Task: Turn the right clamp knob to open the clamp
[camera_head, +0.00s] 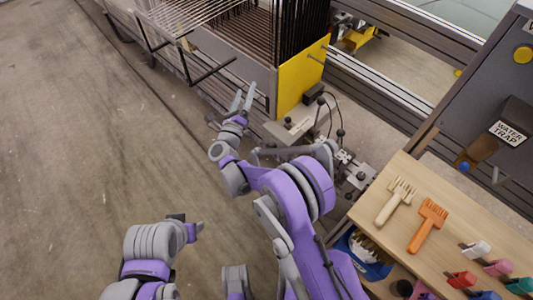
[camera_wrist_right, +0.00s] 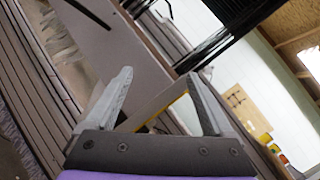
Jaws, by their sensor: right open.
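My right gripper (camera_head: 243,100) is open and empty in the head view, beside the grey side panel (camera_head: 225,62) of the loom. Its two spread fingers also show in the right wrist view (camera_wrist_right: 160,74), with nothing between them. Several black ball knobs on rods stand right of the gripper, near the yellow end plate (camera_head: 298,80). One knob (camera_head: 321,101) is by the plate and another (camera_head: 340,132) is lower. I cannot tell which is the right clamp knob. The gripper is apart from these knobs. My left arm is at the lower left; its fingers (camera_head: 180,218) are not clear.
Dark warp threads (camera_head: 300,25) hang above the panel. Dark bars (camera_head: 208,72) stick out left of it. A wooden table (camera_head: 395,235) with a cream comb (camera_head: 396,200) and an orange comb (camera_head: 427,224) is at right. A grey water trap cabinet (camera_head: 490,75) stands behind. The floor at left is clear.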

